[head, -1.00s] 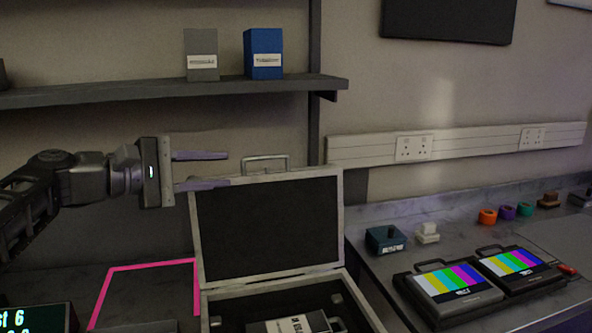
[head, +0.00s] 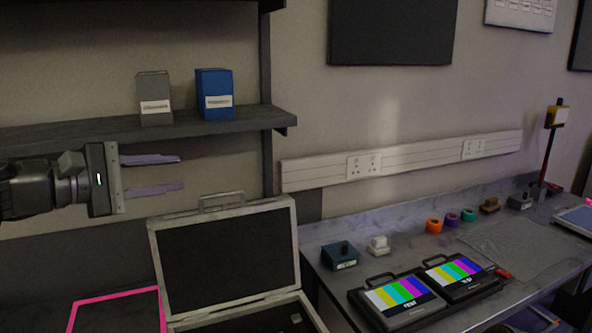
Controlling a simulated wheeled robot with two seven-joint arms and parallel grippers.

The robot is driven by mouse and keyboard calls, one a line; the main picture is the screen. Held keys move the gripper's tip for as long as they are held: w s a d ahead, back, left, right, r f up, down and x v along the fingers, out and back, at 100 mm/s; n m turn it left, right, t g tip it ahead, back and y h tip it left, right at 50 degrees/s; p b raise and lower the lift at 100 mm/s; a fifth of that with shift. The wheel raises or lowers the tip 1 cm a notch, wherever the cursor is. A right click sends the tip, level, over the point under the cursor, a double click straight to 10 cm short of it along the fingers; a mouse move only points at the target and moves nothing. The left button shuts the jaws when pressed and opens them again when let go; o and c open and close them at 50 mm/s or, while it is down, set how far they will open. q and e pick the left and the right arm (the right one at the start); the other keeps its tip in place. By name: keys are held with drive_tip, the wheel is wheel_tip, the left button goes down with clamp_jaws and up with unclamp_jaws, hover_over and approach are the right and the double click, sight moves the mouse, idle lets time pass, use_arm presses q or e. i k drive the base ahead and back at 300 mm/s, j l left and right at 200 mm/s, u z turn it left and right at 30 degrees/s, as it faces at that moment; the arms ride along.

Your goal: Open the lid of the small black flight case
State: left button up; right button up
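The flight case (head: 155,262) stands on the bench at the lower middle. Its lid (head: 224,254) is raised, with the dark lining facing me, pale edges and a handle on top. The lower part of the case is cut off by the bottom of the view. My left gripper (head: 182,174) is open and empty, its two fingers apart and pointing right. It shows above and left of the raised lid, apart from it. My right gripper is not in view.
A shelf (head: 130,137) with a grey box (head: 154,98) and a blue box (head: 214,93) is above the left gripper. A pink outline (head: 118,293) lies left of the case. Two colour-bar monitors (head: 398,298) (head: 458,272) and tape rolls (head: 451,219) sit on the right bench.

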sight(206, 260)
drive_tip(key=k+l, duration=0.25)
drive_tip(key=k, duration=0.2)
drive_tip(key=k+l, duration=0.25)
drive_tip(key=k, duration=0.15)
